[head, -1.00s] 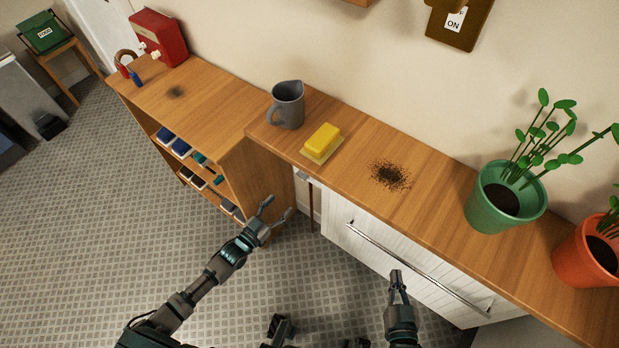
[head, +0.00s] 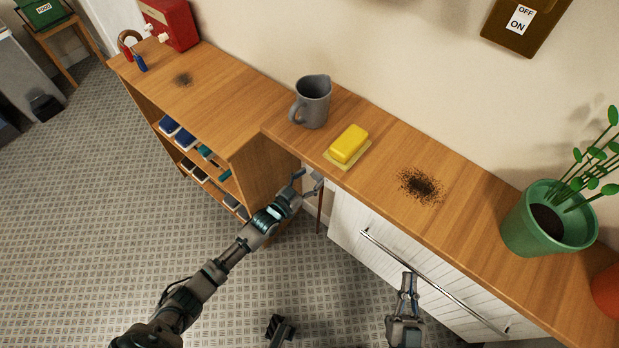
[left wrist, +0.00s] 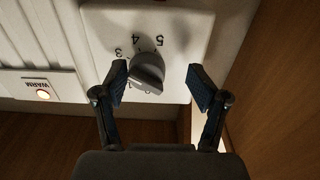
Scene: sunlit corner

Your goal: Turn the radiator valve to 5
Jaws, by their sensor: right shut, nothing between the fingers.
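The radiator valve is a dark grey round knob (left wrist: 147,72) on a pale plate (left wrist: 185,25) in the left wrist view. Numerals 3, 4 and 5 show above it, with 5 at upper right; lower numerals are partly covered. A ridge slants across the knob, but I cannot tell which number it marks. My left gripper (left wrist: 158,68) is open, its fingers either side of the knob with visible gaps. In the head view my left gripper (head: 308,183) is at the radiator's left end, below the shelf. My right gripper (head: 407,281) is shut and empty before the white radiator (head: 352,225).
A metal rail (head: 430,280) runs along the radiator front. A lower bookcase (head: 225,95) stands left. A WARM lamp (left wrist: 42,93) is lit.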

